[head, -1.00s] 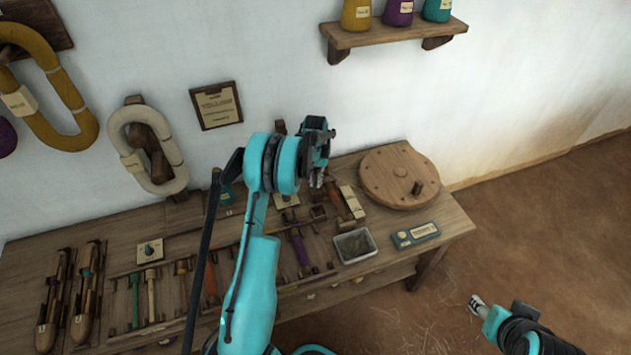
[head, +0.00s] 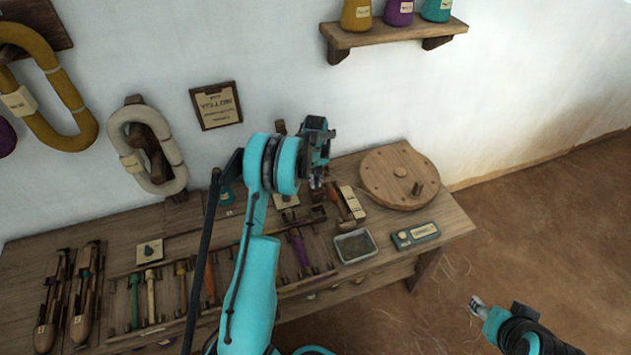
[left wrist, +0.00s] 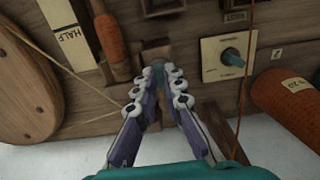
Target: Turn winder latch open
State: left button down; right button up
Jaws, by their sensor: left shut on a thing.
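My left gripper (head: 316,181) reaches over the back of the wooden bench, left of the round wooden disc. In the left wrist view its two fingers (left wrist: 156,78) are closed on a small dark piece, which I take to be the winder latch (left wrist: 154,52). The fingertips hide much of it, and its turn angle is unclear. An orange spool (left wrist: 108,38) stands close on the left of the fingers. My right gripper (head: 477,305) is low at the right, over the floor, apart from the bench; its jaw gap is too small to judge.
The round disc (head: 385,170) with a peg lies at the bench's right end. In the left wrist view a dial plate (left wrist: 211,70) is close right. Open floor (head: 540,240) lies right.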

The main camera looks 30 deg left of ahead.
aim_at(316, 183)
dwell(0.3)
pick_arm(q)
jog(key=c, duration=1.6)
grip_release()
notch_tip(316, 183, up, 12)
jog(key=shift+r, duration=0.1)
